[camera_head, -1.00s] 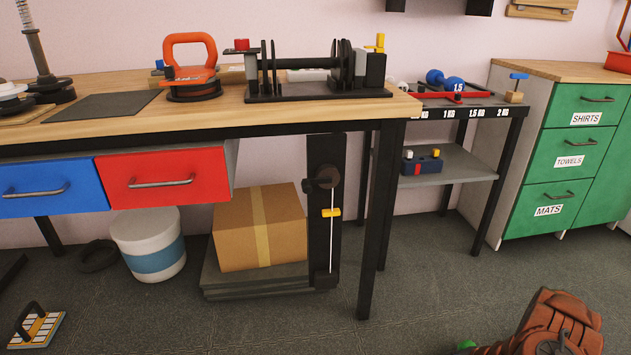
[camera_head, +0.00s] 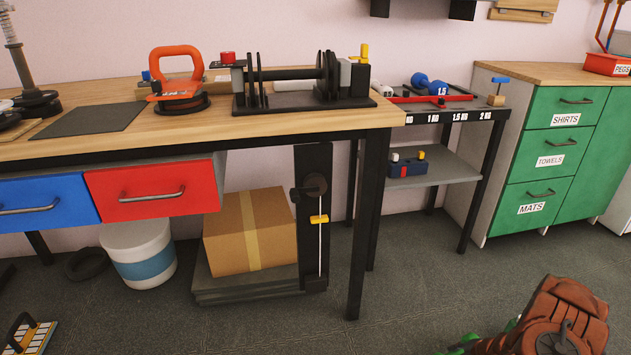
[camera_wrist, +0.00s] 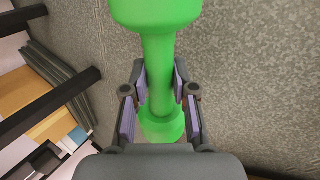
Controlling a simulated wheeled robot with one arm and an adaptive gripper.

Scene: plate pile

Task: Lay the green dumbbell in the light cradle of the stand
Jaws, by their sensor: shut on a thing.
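The green dumbbell (camera_wrist: 158,70) fills the middle of the wrist view. My gripper (camera_wrist: 160,85) is shut on its handle, with one finger on each side. One head of the dumbbell is cut off by the top edge. In the head view only a bit of green (camera_head: 458,349) shows at the bottom, beside my arm. The small black stand (camera_head: 487,116) at the right has weight labels along its front edge. A blue dumbbell (camera_head: 428,84) marked 1.5 lies on it by a red bar. I cannot make out which cradle is the light one.
A wooden workbench (camera_head: 215,126) with a black leg (camera_head: 368,220) stands left of the stand. A lower shelf (camera_head: 440,168) holds a small blue box (camera_head: 408,165). A green cabinet (camera_head: 555,150) stands to the right. The floor (camera_head: 430,270) before the stand is clear.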

